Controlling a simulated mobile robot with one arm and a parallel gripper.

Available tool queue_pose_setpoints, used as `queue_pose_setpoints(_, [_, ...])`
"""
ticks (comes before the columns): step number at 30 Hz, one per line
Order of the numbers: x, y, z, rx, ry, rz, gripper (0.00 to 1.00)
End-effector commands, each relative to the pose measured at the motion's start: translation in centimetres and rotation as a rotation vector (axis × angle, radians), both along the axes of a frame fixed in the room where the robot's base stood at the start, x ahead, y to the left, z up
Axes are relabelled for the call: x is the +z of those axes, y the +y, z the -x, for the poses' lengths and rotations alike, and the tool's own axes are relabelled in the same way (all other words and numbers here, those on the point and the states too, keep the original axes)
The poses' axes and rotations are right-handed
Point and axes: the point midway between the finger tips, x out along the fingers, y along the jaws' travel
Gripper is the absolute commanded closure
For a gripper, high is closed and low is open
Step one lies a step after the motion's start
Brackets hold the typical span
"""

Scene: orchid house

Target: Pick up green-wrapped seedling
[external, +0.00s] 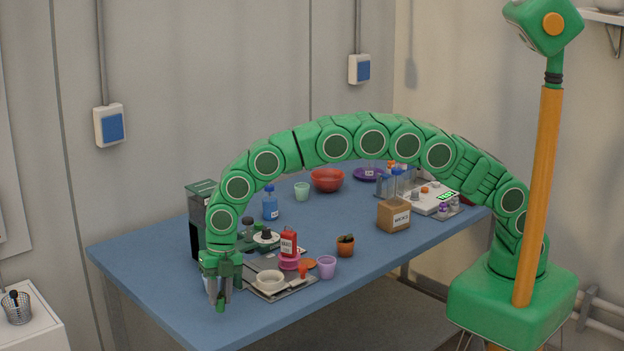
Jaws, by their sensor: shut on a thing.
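My gripper (219,299) points down over the near left end of the blue table, left of the grey tray. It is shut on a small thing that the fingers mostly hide. A bit of green (221,307) shows at the fingertips; it fits the green-wrapped seedling, but I cannot make out its leaves or wrapping. I cannot tell whether it touches the table (170,285).
Right of my gripper, the grey tray (293,287) holds a cream bowl (270,281) and a red bottle (288,244). A lilac cup (326,267) and a terracotta pot (345,247) stand beyond. A dark box (197,215) stands close behind. The table's front left is clear.

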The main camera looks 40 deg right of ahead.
Motion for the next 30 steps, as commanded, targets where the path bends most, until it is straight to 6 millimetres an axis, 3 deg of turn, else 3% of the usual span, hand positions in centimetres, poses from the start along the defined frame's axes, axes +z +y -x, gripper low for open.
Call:
queue_pose_setpoints(15, [5.4, -3.8, 2.4, -0.001, 0.0, -0.001, 1.0])
queue_pose_setpoints(30, [8.0, -8.7, 5.8, 0.0, -0.001, -0.002, 1.0])
